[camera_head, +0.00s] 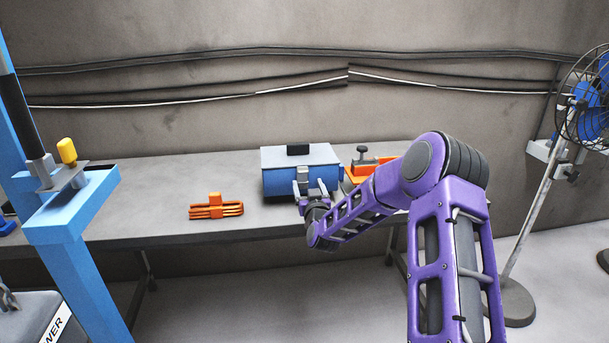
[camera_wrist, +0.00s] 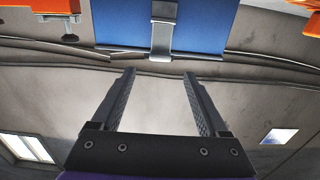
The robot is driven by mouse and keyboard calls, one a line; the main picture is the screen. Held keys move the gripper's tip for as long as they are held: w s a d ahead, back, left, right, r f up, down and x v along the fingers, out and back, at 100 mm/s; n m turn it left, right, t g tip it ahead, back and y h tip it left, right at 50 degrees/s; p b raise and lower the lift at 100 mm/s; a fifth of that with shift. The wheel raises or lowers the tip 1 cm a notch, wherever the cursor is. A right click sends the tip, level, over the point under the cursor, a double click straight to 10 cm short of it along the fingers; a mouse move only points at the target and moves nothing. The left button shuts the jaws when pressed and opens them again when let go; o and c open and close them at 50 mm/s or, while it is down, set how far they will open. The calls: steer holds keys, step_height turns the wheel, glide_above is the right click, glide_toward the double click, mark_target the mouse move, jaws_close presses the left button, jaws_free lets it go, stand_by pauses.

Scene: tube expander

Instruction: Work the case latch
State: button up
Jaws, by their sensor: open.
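The case (camera_head: 285,184) is a blue box with a grey lid and a dark handle, shut on the bench. It also fills the top of the wrist view (camera_wrist: 205,28). Its latch (camera_head: 303,173) is a grey metal piece on the front face; in the wrist view the latch (camera_wrist: 163,32) hangs at the top middle. My gripper (camera_head: 310,188) is open and empty in front of the case. In the wrist view its fingers (camera_wrist: 160,73) point toward the case, with the latch lined up between and beyond the tips. Contact with the latch is not visible.
An orange clamp-like tool (camera_head: 362,165) stands close to the case's right, partly behind my arm. An orange slotted holder (camera_head: 216,207) lies left on the grey bench (camera_head: 150,200). A blue press frame (camera_head: 75,215) stands far left, a fan (camera_head: 590,100) far right.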

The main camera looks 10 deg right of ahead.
mark_target(304, 172)
steer(key=w, duration=0.6)
steer(key=shift+w, duration=0.4)
jaws_close()
stand_by(1.1)
